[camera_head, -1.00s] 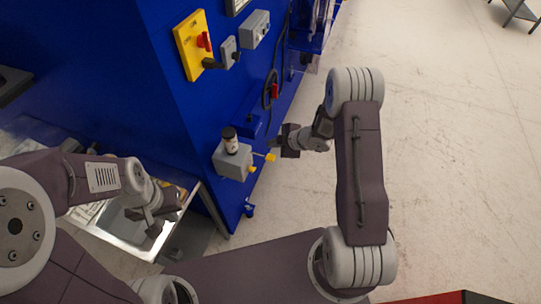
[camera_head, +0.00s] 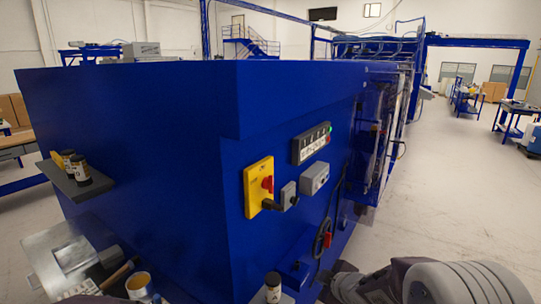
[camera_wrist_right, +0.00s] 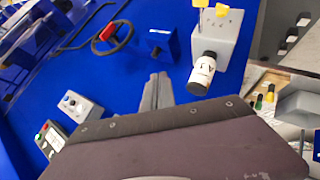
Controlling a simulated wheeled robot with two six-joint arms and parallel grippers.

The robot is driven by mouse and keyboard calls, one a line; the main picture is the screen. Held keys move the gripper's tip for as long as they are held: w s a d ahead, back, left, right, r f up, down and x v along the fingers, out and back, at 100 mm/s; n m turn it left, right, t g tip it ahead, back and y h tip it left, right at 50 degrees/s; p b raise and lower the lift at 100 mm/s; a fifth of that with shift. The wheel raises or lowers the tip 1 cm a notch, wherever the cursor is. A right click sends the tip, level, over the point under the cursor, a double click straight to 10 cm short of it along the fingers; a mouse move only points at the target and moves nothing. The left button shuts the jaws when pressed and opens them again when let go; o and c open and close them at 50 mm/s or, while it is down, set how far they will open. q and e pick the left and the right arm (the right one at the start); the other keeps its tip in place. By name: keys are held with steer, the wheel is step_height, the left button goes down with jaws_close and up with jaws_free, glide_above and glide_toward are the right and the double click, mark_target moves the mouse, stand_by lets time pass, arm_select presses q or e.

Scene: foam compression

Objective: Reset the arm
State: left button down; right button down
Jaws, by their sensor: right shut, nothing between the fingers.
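My right arm (camera_head: 430,280) shows at the bottom right of the head view, its grey rounded joint cut off by the lower edge. My right gripper (camera_wrist_right: 158,78) shows in the wrist view as two grey fingers close together, shut and empty. It points toward the blue machine (camera_head: 150,140). The fingers are apart from the white bottle with a black cap (camera_wrist_right: 201,73), which stands on a grey box (camera_wrist_right: 222,38). My left gripper is not seen.
The machine carries a yellow switch plate (camera_head: 258,187), grey control boxes (camera_head: 314,178) and a black cable (camera_head: 340,200). A shelf (camera_head: 90,188) with dark bottles juts from its left face. A metal surface (camera_head: 45,262) is at bottom left. Open floor (camera_head: 440,190) lies to the right.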

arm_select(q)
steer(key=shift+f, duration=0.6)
arm_select(e)
steer(key=s+d+f+m+g, duration=0.1)
steer(key=s+f+m+g, duration=0.1)
steer(key=s+m, duration=0.2)
steer(key=s+f+m+g+h, duration=0.1)
steer(key=s+f+m+g, duration=0.2)
steer(key=s, duration=0.8)
steer(key=s+d+f+m+g+h, duration=0.1)
steer(key=s+f+m+g, duration=0.1)
steer(key=s+m, duration=0.3)
steer(key=s+g, duration=0.1)
steer(key=s, duration=0.2)
steer(key=shift+d+f+m, duration=0.25)
steer(key=shift+d+m, duration=0.1)
steer(key=shift+m, duration=0.05)
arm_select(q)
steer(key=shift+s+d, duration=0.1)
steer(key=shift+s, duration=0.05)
arm_select(e)
steer(key=shift+s, duration=0.1)
steer(key=shift+d, duration=0.1)
